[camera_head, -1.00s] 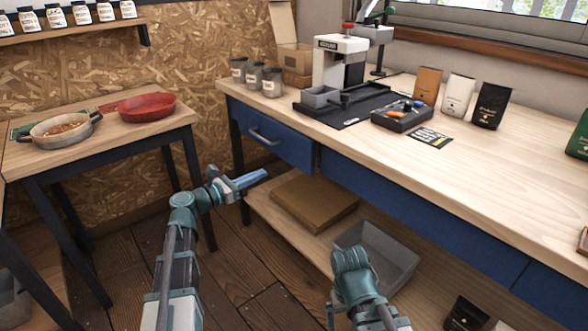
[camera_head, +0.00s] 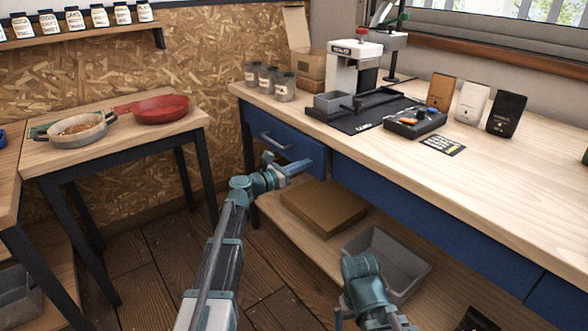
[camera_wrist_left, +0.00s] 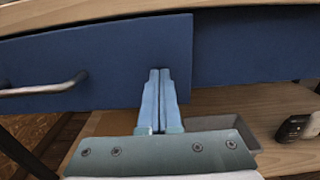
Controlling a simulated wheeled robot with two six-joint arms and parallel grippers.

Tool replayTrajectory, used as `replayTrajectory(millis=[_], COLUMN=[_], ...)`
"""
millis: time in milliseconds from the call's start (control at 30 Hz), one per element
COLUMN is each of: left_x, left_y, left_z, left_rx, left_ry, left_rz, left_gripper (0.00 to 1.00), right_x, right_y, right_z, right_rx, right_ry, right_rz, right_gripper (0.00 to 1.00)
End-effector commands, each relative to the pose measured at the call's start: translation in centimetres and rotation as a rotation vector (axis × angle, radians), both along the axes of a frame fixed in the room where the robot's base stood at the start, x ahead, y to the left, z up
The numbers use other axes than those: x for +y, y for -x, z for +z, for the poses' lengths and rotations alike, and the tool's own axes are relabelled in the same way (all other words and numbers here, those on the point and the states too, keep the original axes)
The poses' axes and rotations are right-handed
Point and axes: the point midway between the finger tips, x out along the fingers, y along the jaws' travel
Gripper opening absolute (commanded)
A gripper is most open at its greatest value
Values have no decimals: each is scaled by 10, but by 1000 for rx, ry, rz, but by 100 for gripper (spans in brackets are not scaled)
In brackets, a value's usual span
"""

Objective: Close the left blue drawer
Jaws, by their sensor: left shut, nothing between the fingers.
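The left blue drawer (camera_head: 274,139) is under the left end of the wooden workbench and has a metal bar handle (camera_head: 276,141). Its front stands slightly proud of the blue panel beside it. In the left wrist view the drawer front (camera_wrist_left: 120,60) fills the upper left, with its handle (camera_wrist_left: 45,88) at the left edge. My left gripper (camera_head: 306,161) is shut and empty, its tips at the right part of the drawer front. The wrist view shows the closed fingers (camera_wrist_left: 160,75) over that front, near its right edge; contact cannot be told. My right arm shows low, its gripper out of view.
The workbench (camera_head: 480,158) carries jars, a machine and coffee bags. Its lower shelf (camera_head: 290,222) holds a cardboard box (camera_head: 323,214) and a grey bin (camera_head: 400,270). A side table (camera_head: 120,145) with two pans stands left. Floor between is clear.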

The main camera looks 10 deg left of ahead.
Motion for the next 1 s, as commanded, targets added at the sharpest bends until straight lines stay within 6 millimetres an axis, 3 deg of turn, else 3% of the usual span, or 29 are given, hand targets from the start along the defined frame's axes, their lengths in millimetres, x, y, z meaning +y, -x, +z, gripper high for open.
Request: replayTrajectory(millis=[500, 800, 1000], left_x=[-5, -32, -36], left_y=[-6, -39, -42], left_z=[0, 0, 0], left_rx=[0, 0, 0], left_ry=[0, 0, 1], left_rz=[0, -3, 1], left_gripper=[0, 0, 0], right_x=[0, 0, 0], right_y=[0, 0, 0], right_z=[0, 0, 0], right_rx=[0, 0, 0], right_ry=[0, 0, 0], right_rz=[0, 0, 0], right_gripper=[100, 100, 100])
